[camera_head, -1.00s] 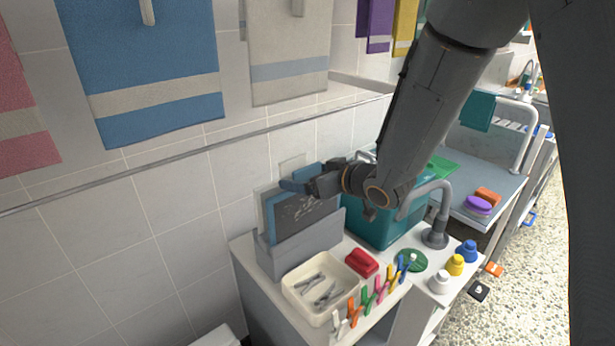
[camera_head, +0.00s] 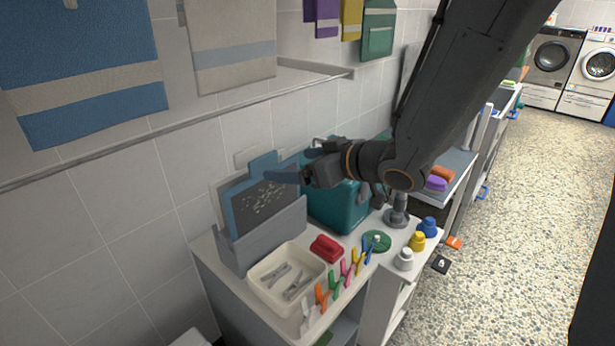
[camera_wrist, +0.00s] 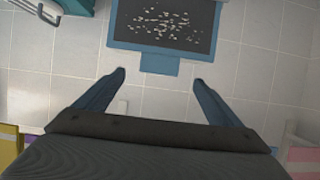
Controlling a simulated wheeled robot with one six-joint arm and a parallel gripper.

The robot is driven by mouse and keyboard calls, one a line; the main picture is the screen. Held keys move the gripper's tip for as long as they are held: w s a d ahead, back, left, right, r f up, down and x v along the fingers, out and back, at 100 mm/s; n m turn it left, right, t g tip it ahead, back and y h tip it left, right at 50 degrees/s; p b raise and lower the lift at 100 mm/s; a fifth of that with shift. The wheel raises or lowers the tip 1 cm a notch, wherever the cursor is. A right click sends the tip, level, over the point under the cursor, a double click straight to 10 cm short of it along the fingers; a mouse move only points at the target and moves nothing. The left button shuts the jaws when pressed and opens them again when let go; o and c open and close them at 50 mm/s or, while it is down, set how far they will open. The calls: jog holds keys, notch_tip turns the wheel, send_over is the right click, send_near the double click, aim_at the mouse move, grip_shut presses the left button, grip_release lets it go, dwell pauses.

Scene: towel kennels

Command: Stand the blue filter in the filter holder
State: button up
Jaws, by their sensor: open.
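The blue filter (camera_head: 247,207), a blue frame around a dark speckled panel with a tab on top, stands upright in the grey filter holder (camera_head: 275,238) in the head view. The wrist view also shows the blue filter (camera_wrist: 165,22), its tab pointing toward my gripper. My gripper (camera_head: 298,164) is open and empty just right of the tab in the head view. In the wrist view my open fingers (camera_wrist: 158,78) lie either side of the tab's line, with the tab just beyond the tips and no contact seen. The filter's lower edge is hidden by the holder.
A pale panel stands behind the filter. On the counter are a cream tray (camera_head: 262,297) with grey clips, a red brush-like item (camera_head: 326,248), coloured pegs and a teal bin (camera_head: 335,207). A rail (camera_head: 200,142) crosses the wall.

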jog(key=s+d+f+m+g+h, duration=0.1)
jog(key=d+f+m+h, duration=0.25)
jog(key=d, duration=0.55)
jog(key=s+d+f+m+g+h, duration=0.1)
jog(key=d+f+m+h, duration=0.1)
jog(key=d+f+h, duration=0.45)
jog(key=s+d+f+m+g, duration=0.1)
jog(key=s+d+m+g, duration=0.1)
jog(key=s, duration=0.5)
jog(key=s+d+m+g, duration=0.2)
jog(key=s+d+g, duration=0.1)
jog(key=s, duration=0.5)
jog(key=shift+d+f+g, duration=0.35)
jog(key=shift+g, duration=0.25)
